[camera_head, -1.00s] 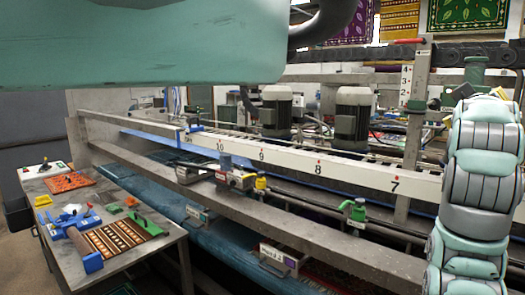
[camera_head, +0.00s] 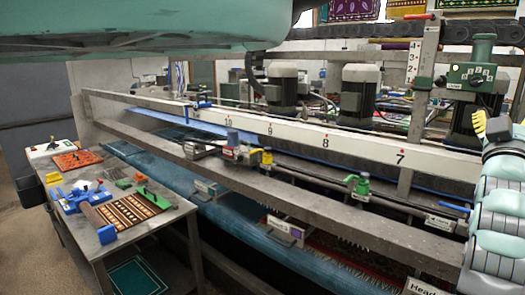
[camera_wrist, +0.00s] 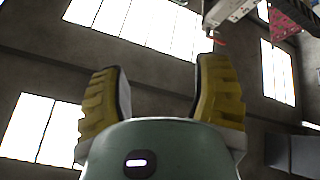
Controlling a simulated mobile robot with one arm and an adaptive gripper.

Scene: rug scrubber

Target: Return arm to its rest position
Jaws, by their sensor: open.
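My gripper (camera_wrist: 160,95) shows in the wrist view with its two yellow ribbed fingers spread apart and nothing between them. It points up toward a wall with bright windows (camera_wrist: 140,25). In the head view, my teal and grey arm links stand at the right edge, and a yellow ribbed finger (camera_head: 479,124) shows at their top. Another teal part of mine fills the upper left of the head view.
A metal side table (camera_head: 150,232) with rug samples and tools stands at the left. The rug scrubber's long numbered rail (camera_head: 345,150) and lower beam (camera_head: 330,220) run across the middle. Motors (camera_head: 357,93) and a green control box (camera_head: 473,78) stand behind. Bare floor shows at lower left.

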